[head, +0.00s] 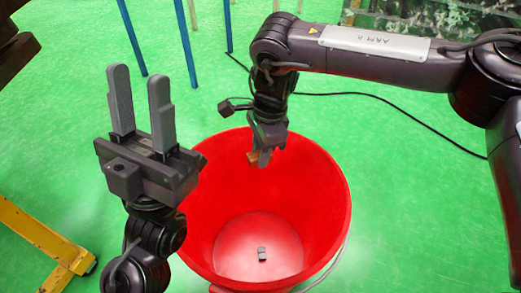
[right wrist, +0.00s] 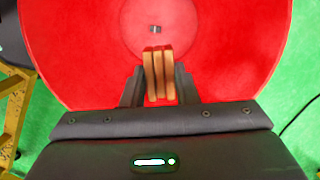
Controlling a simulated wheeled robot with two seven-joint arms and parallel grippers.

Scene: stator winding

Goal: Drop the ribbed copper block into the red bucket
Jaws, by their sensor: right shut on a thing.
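The ribbed copper block (right wrist: 158,75) is between the fingers of my right gripper (right wrist: 158,88), which is shut on it. In the head view the block (head: 252,157) shows as a small copper patch beside the fingertips of my right gripper (head: 262,158). My right gripper points down over the far part of the red bucket's opening. The red bucket (head: 325,190) stands on the floor and also fills most of the right wrist view (right wrist: 230,50). My left gripper (head: 140,100) is open and empty, fingers pointing up, left of the bucket.
A small grey piece (head: 262,253) lies on the bucket's bottom. A yellow metal frame (head: 40,235) stands at the lower left. Blue legs (head: 186,40) stand behind. A black cable (head: 400,108) runs across the green floor, which is clear right of the bucket.

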